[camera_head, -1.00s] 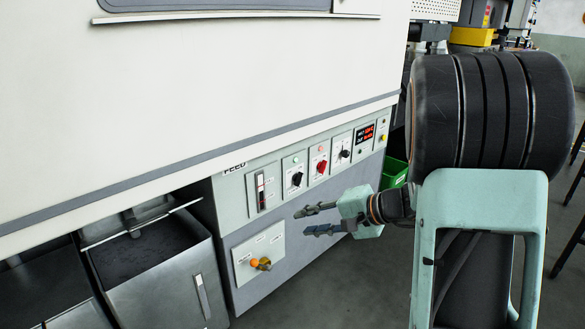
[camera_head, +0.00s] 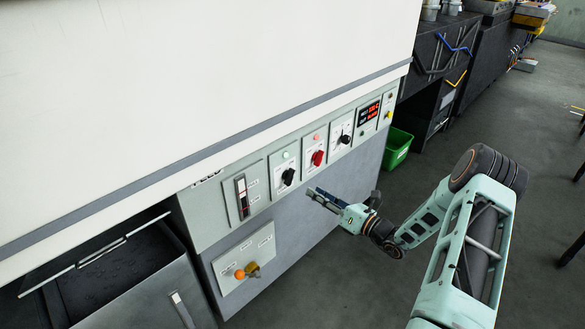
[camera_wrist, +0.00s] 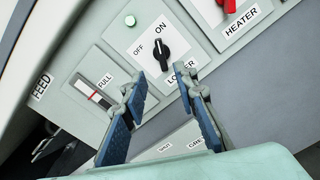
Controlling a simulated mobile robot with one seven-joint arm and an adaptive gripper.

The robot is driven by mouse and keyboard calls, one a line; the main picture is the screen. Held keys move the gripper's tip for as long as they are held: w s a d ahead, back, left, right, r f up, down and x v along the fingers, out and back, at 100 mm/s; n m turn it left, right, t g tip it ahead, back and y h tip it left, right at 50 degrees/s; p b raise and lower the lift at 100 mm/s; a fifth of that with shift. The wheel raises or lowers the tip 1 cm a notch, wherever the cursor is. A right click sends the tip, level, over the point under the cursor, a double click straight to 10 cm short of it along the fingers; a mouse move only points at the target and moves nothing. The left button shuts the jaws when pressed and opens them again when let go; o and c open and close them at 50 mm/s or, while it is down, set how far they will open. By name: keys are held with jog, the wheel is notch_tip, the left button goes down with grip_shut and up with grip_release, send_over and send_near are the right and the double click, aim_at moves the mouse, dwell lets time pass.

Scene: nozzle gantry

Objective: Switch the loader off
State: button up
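The loader switch is a black rotary knob (camera_wrist: 162,55) on a pale plate in the wrist view. OFF is printed to its left, ON above it and LOADER below, partly covered by a fingertip. The knob's long axis stands roughly toward ON. A green lamp (camera_wrist: 130,20) is above left of it. In the head view the same knob (camera_head: 288,176) sits on the machine's front panel. My gripper (camera_wrist: 155,82) is open and empty, its two blue-padded fingers apart and aimed at the knob's lower side. In the head view my gripper (camera_head: 314,192) is just right of and below the knob.
An orange knob (camera_head: 240,274) sits lower. Open floor lies right.

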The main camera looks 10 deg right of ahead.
aim_at(293, 177)
jog(key=b+x, duration=0.1)
jog(key=x, duration=0.9)
jog(key=shift+w+r, duration=0.1)
jog(key=shift+w, duration=0.35)
jog(key=shift+c, duration=0.7)
grip_shut()
